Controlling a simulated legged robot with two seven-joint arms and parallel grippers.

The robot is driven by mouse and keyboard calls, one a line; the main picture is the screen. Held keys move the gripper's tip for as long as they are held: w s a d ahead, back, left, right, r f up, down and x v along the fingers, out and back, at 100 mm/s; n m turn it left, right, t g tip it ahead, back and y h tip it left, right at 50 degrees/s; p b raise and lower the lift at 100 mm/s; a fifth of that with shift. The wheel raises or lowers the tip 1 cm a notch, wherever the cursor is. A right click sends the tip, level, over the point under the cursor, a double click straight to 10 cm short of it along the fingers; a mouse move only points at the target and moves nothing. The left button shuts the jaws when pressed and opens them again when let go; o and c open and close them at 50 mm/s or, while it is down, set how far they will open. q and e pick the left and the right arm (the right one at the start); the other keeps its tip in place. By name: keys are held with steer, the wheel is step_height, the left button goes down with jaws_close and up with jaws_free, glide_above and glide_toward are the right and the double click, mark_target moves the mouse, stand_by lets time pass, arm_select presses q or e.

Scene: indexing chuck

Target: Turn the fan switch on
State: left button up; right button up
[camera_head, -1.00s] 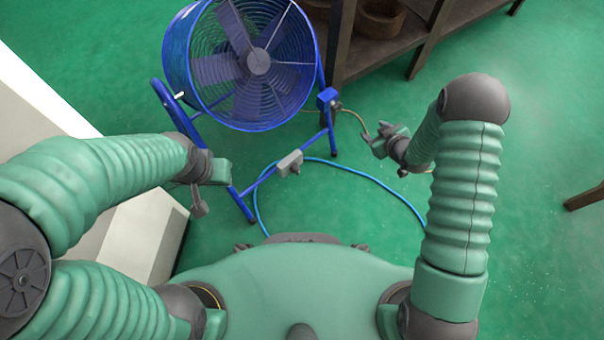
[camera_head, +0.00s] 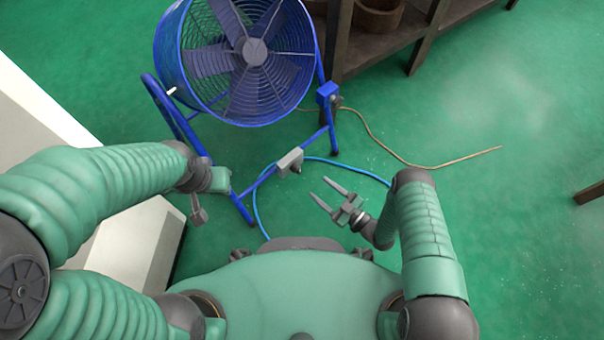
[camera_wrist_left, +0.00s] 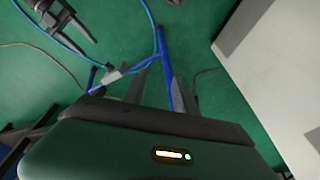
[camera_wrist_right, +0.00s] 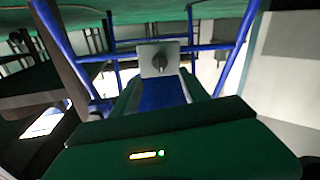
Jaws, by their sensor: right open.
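The blue drum fan (camera_head: 238,62) stands on the floor in the upper left of the head view. A grey switch box (camera_head: 290,160) sits on its low blue frame bar. In the right wrist view the switch box (camera_wrist_right: 158,58) faces me with a dark round knob, straight ahead of the fingers. My right gripper (camera_head: 322,191) is open and empty, to the lower right of the box and apart from it. My left gripper (camera_head: 198,207) is by the left end of the frame. Its fingers (camera_wrist_left: 159,85) stand apart, with a blue frame bar showing between them; contact is unclear.
A blue hose (camera_head: 258,205) curves over the green floor around the frame. A brown cable (camera_head: 430,164) runs to the right. A dark wooden shelf (camera_head: 400,50) stands behind the fan. A pale block (camera_head: 125,240) is at the left.

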steer(key=b+x, duration=0.2)
steer(key=x, duration=0.7)
steer(key=shift+w+a, duration=0.1)
steer(key=shift+w, duration=0.05)
steer(key=shift+c, duration=0.3)
jaws_close()
